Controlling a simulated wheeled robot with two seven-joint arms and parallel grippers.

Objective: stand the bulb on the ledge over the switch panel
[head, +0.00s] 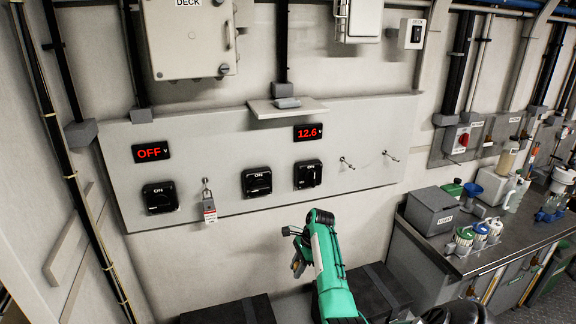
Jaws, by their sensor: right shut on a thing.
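The grey switch panel (230,150) is on the back wall, with black rotary switches, hooks and red displays reading OFF and 12.6. The pale ledge (262,110) juts out above the panel's top edge, near the middle. A small grey rounded piece (287,103) is on the ledge below a conduit end. My right gripper (297,258), on the green arm, is low in front of the wall below the panel, well under the ledge. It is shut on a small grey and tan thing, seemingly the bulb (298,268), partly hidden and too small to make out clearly. My left gripper is out of view.
A padlock with a tag (208,202) hangs from the panel between switches. A grey DECK box (188,38) and conduits are above. A steel counter (462,258) at the right holds a grey box (432,210) and several containers. Dark boxes (232,312) stand low in front.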

